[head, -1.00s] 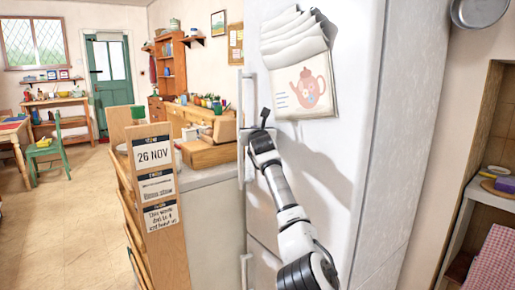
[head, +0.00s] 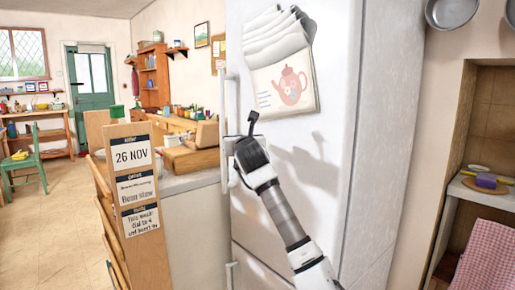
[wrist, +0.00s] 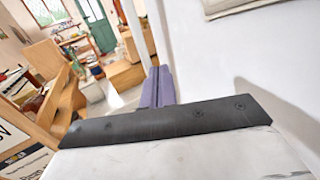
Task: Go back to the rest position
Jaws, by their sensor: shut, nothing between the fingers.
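My gripper (head: 252,120) is in front of the white fridge (head: 338,190), close to its upper door handle (head: 230,115). In the head view the black fingers point up and look closed together, with nothing held. In the wrist view the fingers (wrist: 158,85) show as a narrow purplish shape beyond the dark gripper edge, pressed together and empty. My arm reaches up from the lower right, and its shadow falls on the fridge door. I cannot tell whether the gripper touches the handle.
A paper pad with a teapot picture (head: 285,85) hangs on the fridge. A wooden board with date cards (head: 135,185) stands left of it, beside a counter (head: 195,220). Open floor (head: 50,240) lies at left. A worktop (head: 490,183) is at right.

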